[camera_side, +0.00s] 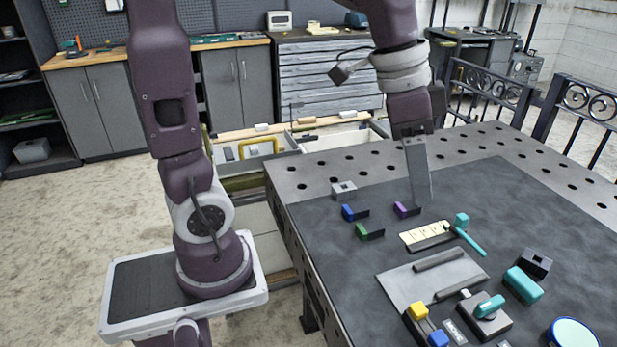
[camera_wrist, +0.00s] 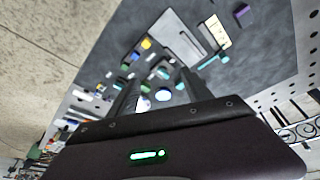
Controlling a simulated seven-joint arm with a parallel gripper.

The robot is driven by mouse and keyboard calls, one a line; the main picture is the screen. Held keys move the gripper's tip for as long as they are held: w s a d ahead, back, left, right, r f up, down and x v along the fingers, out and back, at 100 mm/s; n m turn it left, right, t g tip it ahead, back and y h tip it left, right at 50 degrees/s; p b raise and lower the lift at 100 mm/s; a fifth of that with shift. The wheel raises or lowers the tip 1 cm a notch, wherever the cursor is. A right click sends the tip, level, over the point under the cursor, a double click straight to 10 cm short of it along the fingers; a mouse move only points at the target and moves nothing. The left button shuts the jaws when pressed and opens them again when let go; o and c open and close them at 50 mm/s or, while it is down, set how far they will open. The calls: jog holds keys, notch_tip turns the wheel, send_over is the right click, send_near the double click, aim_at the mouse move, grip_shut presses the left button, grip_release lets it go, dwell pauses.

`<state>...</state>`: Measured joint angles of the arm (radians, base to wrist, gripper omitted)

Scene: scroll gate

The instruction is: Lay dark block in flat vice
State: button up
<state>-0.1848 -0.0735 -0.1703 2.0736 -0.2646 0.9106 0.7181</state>
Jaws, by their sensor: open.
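The flat vice appears to be the grey plate (camera_side: 405,285) with two dark parallel bars, lying on the dark mat in the side view; the space between its bars looks empty. It also shows as a pale plate in the wrist view (camera_wrist: 170,35). A black block (camera_side: 535,263) stands to the right of the plate, behind a teal block. Small dark pieces with blue (camera_side: 349,212), green (camera_side: 363,230) and purple (camera_side: 401,209) ends lie to the left; I cannot tell which is the dark block. My gripper (camera_side: 422,202) is open and empty, near the purple-ended piece.
A cream slotted rack (camera_side: 424,235) and a teal-handled tool (camera_side: 468,235) lie behind the plate. The mat's far right is clear.

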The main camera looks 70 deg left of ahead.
jog(key=s+a+n+t+y, duration=0.1)
jog(key=s+n, duration=0.3)
jog(key=s, duration=0.6)
jog(key=shift+s+a+r+t+y, duration=0.3)
jog(key=shift+s+a+r+t, duration=0.15)
jog(key=shift+a, duration=0.45)
jog(key=shift+o, duration=0.4)
jog(key=s, duration=0.1)
jog(key=s+a+f+n, duration=0.1)
jog(key=s, duration=0.1)
jog(key=s+n+t, duration=0.1)
jog(key=shift+s+a+f+y, duration=0.15)
jog(key=shift+a+f+y, duration=0.15)
